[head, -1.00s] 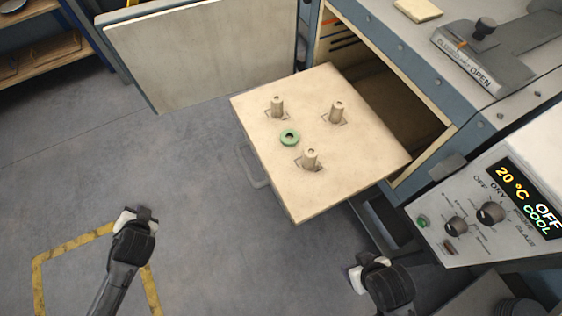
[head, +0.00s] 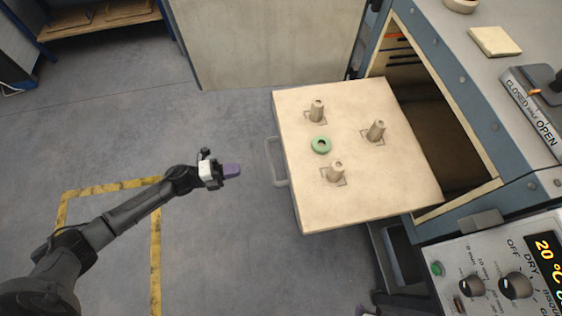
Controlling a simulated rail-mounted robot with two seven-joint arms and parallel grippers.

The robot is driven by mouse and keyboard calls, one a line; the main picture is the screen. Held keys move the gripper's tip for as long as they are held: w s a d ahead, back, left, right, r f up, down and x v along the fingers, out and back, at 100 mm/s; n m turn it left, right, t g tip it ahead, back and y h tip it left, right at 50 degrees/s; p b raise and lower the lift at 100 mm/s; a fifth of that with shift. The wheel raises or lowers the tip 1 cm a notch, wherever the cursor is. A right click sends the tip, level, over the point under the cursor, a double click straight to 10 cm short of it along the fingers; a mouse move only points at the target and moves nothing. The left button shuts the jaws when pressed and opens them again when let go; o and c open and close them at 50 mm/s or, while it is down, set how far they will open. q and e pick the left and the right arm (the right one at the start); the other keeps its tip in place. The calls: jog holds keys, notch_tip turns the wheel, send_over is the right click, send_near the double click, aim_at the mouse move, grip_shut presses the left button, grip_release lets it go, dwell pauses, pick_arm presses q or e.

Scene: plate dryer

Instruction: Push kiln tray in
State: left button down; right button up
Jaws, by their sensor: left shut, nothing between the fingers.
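The kiln tray (head: 300,200) is a pale square slab, pulled out of the kiln opening (head: 440,130) at the right. Three short pale posts stand on it, and a green ring (head: 321,145) lies among them. A grey handle (head: 276,165) sits on its left edge.
The open kiln door (head: 270,40) stands behind the tray. A control panel (head: 490,265) with knobs and a display is at lower right. A closed/open lever plate (head: 535,105) is on the kiln top. The floor left of the tray is clear.

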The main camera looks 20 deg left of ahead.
pick_arm(q)
jog(key=m+b, duration=0.1)
send_near(287, 162)
jog(key=x, duration=0.7)
jog(key=shift+w+d+f, duration=0.1)
jog(key=shift+w+f, duration=0.25)
